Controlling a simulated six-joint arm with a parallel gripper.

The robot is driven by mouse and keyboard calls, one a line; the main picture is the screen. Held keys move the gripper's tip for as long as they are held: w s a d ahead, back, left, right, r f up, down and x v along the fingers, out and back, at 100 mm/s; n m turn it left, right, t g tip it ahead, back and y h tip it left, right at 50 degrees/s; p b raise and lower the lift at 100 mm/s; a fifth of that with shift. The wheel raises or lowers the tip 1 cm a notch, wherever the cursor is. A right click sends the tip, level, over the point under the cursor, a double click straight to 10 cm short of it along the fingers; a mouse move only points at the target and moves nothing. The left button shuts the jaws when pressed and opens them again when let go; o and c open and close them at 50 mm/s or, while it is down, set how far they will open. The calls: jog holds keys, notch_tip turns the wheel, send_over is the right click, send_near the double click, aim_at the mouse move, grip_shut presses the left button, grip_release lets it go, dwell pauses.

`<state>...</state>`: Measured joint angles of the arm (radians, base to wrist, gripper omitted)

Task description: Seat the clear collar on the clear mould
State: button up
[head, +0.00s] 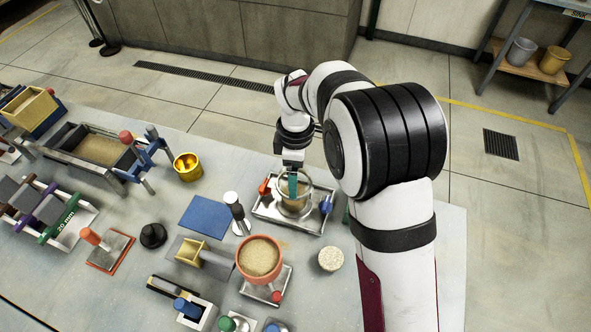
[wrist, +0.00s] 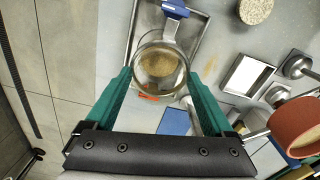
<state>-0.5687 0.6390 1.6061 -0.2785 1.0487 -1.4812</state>
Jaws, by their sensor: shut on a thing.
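My gripper (head: 291,188) has green fingers shut on the clear collar (head: 306,184), a see-through ring held roughly level. In the wrist view the collar (wrist: 141,60) sits between the two fingertips (wrist: 160,75). The clear mould (head: 294,210) stands directly below it on a metal tray (head: 262,212), mostly hidden by the collar and fingers. Brown material shows through the ring in the wrist view. I cannot tell whether the collar touches the mould's rim. A red clamp (head: 265,187) and a blue clamp (head: 326,205) flank the mould.
A speckled disc (head: 331,259) lies in front. A yellow cup (head: 188,166) stands further left. Bare table separates several of these.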

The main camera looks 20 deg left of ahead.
jog(key=shift+f, duration=1.75)
jog(key=o, duration=1.2)
jog(key=shift+c, duration=0.2)
notch_tip(320, 180, up, 16)
jog(key=shift+f, duration=0.15)
